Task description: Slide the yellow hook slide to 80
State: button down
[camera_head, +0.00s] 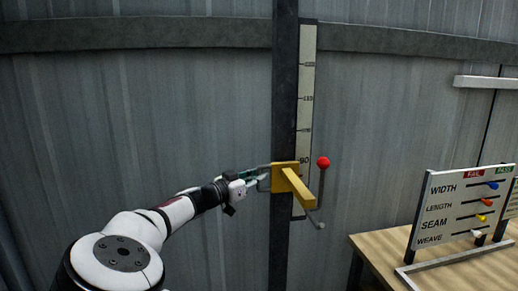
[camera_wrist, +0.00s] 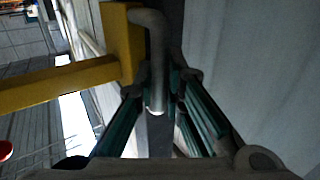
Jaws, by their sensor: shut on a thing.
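The yellow hook slide (camera_head: 284,178) sits on a dark upright post (camera_head: 284,90), with its yellow arm sticking out toward the lower right. Its top edge is level with a scale label that looks like 90. The pale scale strip (camera_head: 306,80) runs up the post's right side; the slide partly hides its lower part. My gripper (camera_head: 259,181) is at the slide's left side, shut on its grey bent handle. In the wrist view the handle (camera_wrist: 156,55) stands between my fingers (camera_wrist: 162,88), beside the yellow body (camera_wrist: 121,42).
A red-knobbed lever (camera_head: 323,163) stands just right of the slide. A wooden table (camera_head: 380,249) at the lower right bears a board (camera_head: 450,207) marked WIDTH, LENGTH, SEAM and WEAVE with coloured knobs. A grey corrugated wall with a dark horizontal rail (camera_head: 150,33) is behind.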

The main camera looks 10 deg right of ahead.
notch_tip(320, 180, down, 6)
jog(key=shift+f, duration=0.1)
jog(key=shift+s, duration=0.1)
jog(key=c, duration=1.9)
grip_release()
jog(key=shift+f, duration=0.1)
jog(key=shift+a, duration=0.2)
jog(key=v, duration=1.1)
jog(key=shift+s+a, duration=0.25)
